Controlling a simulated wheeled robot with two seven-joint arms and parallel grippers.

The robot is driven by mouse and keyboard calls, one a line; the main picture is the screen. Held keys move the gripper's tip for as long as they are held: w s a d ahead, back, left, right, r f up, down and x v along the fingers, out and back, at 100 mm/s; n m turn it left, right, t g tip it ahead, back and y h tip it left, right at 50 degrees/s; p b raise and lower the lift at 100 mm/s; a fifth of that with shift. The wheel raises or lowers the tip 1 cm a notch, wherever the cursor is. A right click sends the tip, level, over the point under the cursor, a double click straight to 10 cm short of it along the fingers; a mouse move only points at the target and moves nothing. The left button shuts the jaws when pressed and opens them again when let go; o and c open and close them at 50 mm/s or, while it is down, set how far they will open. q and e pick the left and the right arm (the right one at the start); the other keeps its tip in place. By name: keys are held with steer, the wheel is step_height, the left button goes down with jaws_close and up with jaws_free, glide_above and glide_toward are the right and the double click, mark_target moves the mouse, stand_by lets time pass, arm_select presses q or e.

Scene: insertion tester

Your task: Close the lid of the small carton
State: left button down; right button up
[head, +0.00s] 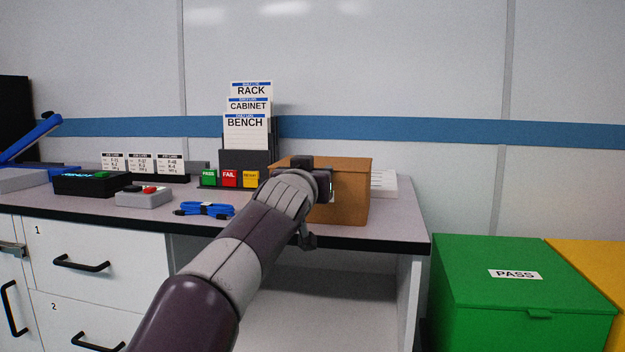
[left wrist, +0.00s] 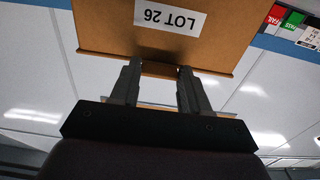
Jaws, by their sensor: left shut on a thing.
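The small carton (head: 347,205) is a brown box near the right end of the bench. My left gripper (head: 322,185) reaches its near side and hides part of it and its label. In the left wrist view the carton (left wrist: 110,32) appears upside down with a "LOT 26" label (left wrist: 170,19). The left fingers (left wrist: 160,85) sit at its edge, on either side of a brown part, and are shut on the carton. A thin tan strip also shows behind the fingers. How far the lid stands open cannot be told. My right gripper is not in view.
Green, red and yellow tags (head: 230,179) and a card rack (head: 248,155) stand left of the carton. A blue cable coil (head: 206,210) and a grey button box (head: 144,197) lie further left. White sheets (head: 384,183) sit behind it. A green PASS bin (head: 520,310) stands right of the bench.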

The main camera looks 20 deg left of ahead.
arm_select(q)
steer(key=shift+w+f, duration=0.15)
steer(key=shift+f, duration=0.4)
steer(key=c, duration=0.6)
jaws_free()
steer(key=shift+o, duration=0.4)
steer(key=shift+w, duration=0.15)
steer(key=s+b, duration=0.2)
steer(key=s, duration=1.1)
steer(key=shift+d+b, duration=0.3)
steer(key=shift+b, duration=0.1)
steer(key=shift+r, duration=0.1)
